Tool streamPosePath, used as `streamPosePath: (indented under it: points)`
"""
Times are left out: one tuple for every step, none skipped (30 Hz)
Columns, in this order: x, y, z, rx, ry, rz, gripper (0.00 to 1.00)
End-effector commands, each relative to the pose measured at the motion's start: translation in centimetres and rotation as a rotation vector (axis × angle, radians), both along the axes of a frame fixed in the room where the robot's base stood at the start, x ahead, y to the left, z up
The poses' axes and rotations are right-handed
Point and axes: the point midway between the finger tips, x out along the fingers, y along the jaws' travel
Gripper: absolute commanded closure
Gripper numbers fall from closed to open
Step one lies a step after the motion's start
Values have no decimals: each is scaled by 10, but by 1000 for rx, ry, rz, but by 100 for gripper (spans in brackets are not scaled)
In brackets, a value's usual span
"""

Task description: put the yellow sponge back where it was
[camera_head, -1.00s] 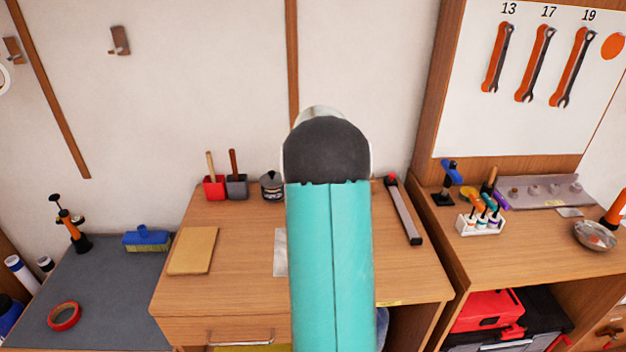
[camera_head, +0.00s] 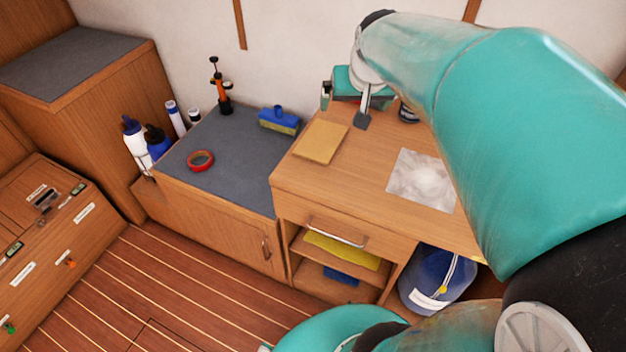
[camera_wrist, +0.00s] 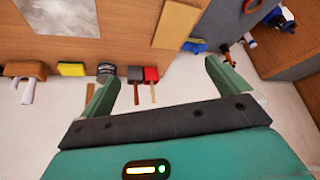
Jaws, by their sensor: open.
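The yellow sponge (camera_wrist: 71,69), a small yellow block with a darker edge, shows in the wrist view at the back of the desk. It sits between a brown block and a dark tin, left of my gripper in that picture. I cannot make it out in the head view, where my arm covers part of the desk. My gripper (camera_wrist: 163,72) is open, with nothing between its fingers, and apart from the sponge. In the head view my gripper (camera_head: 345,106) is over the desk's back edge.
A red pot (camera_wrist: 151,74) and a grey pot (camera_wrist: 136,74) stand beyond the fingers. The dark tin (camera_wrist: 105,70) is beside the sponge. A tan board (camera_head: 320,142) and a pale sheet (camera_head: 422,180) lie on the desk (camera_head: 365,165). A blue brush (camera_head: 280,120) is on the grey counter.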

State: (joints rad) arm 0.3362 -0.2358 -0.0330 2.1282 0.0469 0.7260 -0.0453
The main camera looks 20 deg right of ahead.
Motion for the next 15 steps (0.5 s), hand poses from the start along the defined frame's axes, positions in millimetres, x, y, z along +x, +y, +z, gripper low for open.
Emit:
streamPosePath:
  points:
    - [-15,27,4,-2,-2,46,0]
    - [-24,40,5,-3,0,70,0]
    - [-37,57,5,-4,4,102,0]
    - [-47,69,5,-4,6,126,0]
    - [-57,81,4,-6,9,150,0]
    - [-71,96,2,-7,13,181,0]
    - [-82,106,0,-8,16,204,0]
    - [-92,115,-2,-10,20,227,0]
    - [-105,126,-5,-14,21,255,0]
    - [-113,132,-7,-15,24,273,0]
    - [-121,138,-10,-17,27,289,0]
    - [-130,144,-13,-20,29,308,0]
    - [-136,147,-15,-21,31,318,0]
    - [-140,150,-17,-22,34,328,0]
    - [-145,153,-19,-24,35,337,0]
